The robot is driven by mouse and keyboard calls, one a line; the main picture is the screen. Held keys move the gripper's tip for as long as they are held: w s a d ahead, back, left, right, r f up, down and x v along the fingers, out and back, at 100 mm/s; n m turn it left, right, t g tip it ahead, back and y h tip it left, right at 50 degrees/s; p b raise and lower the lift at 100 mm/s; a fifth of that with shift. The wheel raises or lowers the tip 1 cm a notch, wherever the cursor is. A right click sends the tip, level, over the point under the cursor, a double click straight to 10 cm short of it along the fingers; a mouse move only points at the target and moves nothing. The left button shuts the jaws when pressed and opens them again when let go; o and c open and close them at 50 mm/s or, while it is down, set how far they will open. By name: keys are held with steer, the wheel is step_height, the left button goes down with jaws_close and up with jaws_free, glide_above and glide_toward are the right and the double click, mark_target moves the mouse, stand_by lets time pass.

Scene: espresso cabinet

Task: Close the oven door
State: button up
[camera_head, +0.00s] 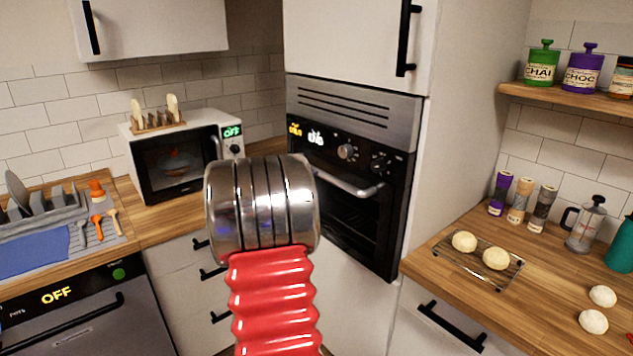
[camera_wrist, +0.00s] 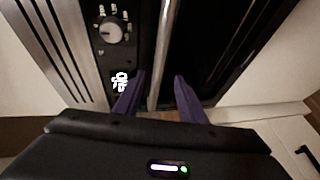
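The built-in oven has a black door (camera_head: 352,222) with a dark glass window and a silver bar handle (camera_head: 360,188) along its top. The door looks upright and nearly flush with the cabinet, but I cannot tell whether a small gap is left. In the wrist view, my gripper (camera_wrist: 159,75) is open, its two dark purple fingers apart. The handle (camera_wrist: 165,45) runs between the fingertips, with visible space on both sides. The oven door also shows there as dark glass (camera_wrist: 205,45). In the head view, my arm hides the gripper and part of the oven's left side.
The oven control panel (camera_head: 375,152) with knobs is above the door. A microwave (camera_head: 178,165) stands on the left counter. The right counter (camera_head: 540,290) holds dough balls on a wire rack (camera_head: 468,266), bottles and a French press (camera_head: 586,228).

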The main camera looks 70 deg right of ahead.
steer(key=shift+v, duration=1.5)
steer(key=s+a+f+m+g+y, duration=0.1)
steer(key=s+a+f+y, duration=0.25)
steer(key=a, duration=0.35)
steer(key=s+a+f+m+g+y, duration=0.1)
steer(key=s+a+f+y, duration=0.15)
steer(key=a+f, duration=0.3)
steer(key=w+a+t+y, duration=0.2)
steer(key=a+y, duration=0.1)
steer(key=a, duration=1.3)
steer(key=w+a+t+y, duration=0.2)
steer(key=a+t+y, duration=0.1)
steer(key=a, duration=1.3)
steer(key=a+r+n+t+y, duration=0.2)
steer(key=a, duration=0.8)
steer(key=s+a+r+n+t+y, duration=0.1)
steer(key=a+r, duration=0.2)
steer(key=a, duration=0.7)
steer(key=shift+a+n+t+y, duration=0.2)
steer(key=shift+n+t+y, duration=0.2)
